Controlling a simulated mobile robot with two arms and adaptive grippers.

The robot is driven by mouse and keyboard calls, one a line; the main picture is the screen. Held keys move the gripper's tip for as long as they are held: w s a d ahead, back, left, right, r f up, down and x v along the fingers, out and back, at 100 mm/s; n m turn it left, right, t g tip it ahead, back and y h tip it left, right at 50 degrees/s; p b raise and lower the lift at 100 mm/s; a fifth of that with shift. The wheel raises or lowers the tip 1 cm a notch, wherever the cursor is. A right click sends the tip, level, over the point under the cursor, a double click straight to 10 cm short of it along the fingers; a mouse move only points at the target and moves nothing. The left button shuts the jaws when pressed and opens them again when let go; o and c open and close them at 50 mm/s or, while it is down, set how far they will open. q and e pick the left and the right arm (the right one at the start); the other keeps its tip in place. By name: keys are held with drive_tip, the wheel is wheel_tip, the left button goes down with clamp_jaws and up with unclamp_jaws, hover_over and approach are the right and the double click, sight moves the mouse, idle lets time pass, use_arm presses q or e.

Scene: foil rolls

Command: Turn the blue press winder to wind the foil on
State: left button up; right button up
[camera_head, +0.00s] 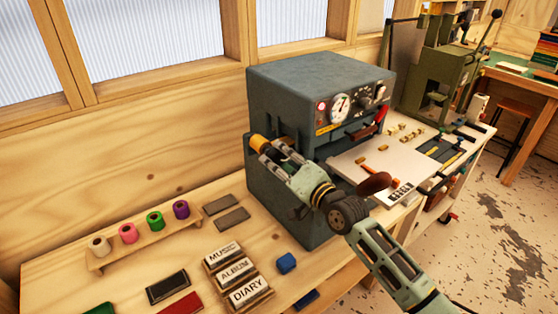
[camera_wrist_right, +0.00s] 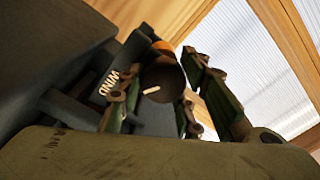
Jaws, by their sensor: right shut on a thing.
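The blue-grey press (camera_head: 310,85) stands on the bench, with a gauge and a red-handled lever on its front. On its left side an orange-yellow foil roll (camera_head: 258,142) shows just beyond my right gripper (camera_head: 270,154). In the wrist view the winder is a dark round knob (camera_wrist_right: 164,86) with a pale mark, beside the label WIND on the press (camera_wrist_right: 72,60). My right gripper is shut on this knob, one finger at each side. The orange roll (camera_wrist_right: 163,46) shows behind it. My left gripper is out of view.
A wooden rack (camera_head: 150,240) holds white, pink, green and purple rolls. A pale board (camera_head: 350,165) lies before the press. A green machine (camera_head: 438,85) stands behind.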

drive_tip(key=shift+w+d, duration=0.1)
drive_tip(key=shift+d, duration=0.05)
drive_tip(key=o, duration=1.1)
drive_tip(key=shift+d+f, duration=0.1)
drive_tip(key=shift+s, duration=0.2)
drive_tip(key=v, duration=1.1)
drive_tip(key=shift+s+d, duration=0.2)
drive_tip(key=shift+d, duration=0.05)
